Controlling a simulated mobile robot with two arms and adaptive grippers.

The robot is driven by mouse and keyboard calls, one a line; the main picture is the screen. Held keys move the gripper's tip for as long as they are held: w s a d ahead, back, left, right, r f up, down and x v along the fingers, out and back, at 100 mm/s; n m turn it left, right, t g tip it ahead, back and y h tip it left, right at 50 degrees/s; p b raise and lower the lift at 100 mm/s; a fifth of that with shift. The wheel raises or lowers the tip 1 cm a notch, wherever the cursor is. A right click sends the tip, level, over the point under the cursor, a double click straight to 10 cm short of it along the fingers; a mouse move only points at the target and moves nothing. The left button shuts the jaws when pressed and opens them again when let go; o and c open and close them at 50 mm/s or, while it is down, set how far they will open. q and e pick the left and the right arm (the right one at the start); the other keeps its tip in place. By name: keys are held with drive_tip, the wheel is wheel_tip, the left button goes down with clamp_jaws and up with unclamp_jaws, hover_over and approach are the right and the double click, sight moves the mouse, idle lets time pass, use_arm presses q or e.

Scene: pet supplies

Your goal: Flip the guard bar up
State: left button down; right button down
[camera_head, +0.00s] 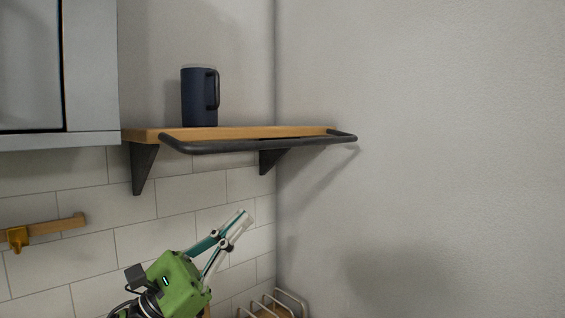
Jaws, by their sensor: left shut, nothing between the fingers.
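The guard bar (262,146) is a dark grey metal rail along the front of a wooden wall shelf (150,133). It lies low, at about the level of the shelf board, reaching out in front of it. My left gripper (244,217) is green with teal and white fingers. It is shut and empty, below the shelf and the bar in the picture, pointing up and to the right, apart from the bar. My right gripper is not in view.
A dark blue mug (198,97) stands on the shelf. Dark brackets (143,167) hold the shelf from below. A grey cabinet (92,70) is at the upper left, a wooden rail (45,228) at the lower left, and a wire rack (290,298) at the bottom. The right wall is bare.

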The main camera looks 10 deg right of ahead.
use_arm(q)
drive_tip(key=s+a+r+p+x, duration=0.1)
drive_tip(key=s+r+p+x, duration=0.1)
drive_tip(key=p+x, duration=0.6)
drive_tip(key=w+d+r, duration=0.1)
drive_tip(key=d+r, duration=0.2)
drive_tip(key=shift+w+t, duration=0.2)
drive_tip(key=shift+t, duration=0.1)
drive_tip(key=shift+d, duration=0.15)
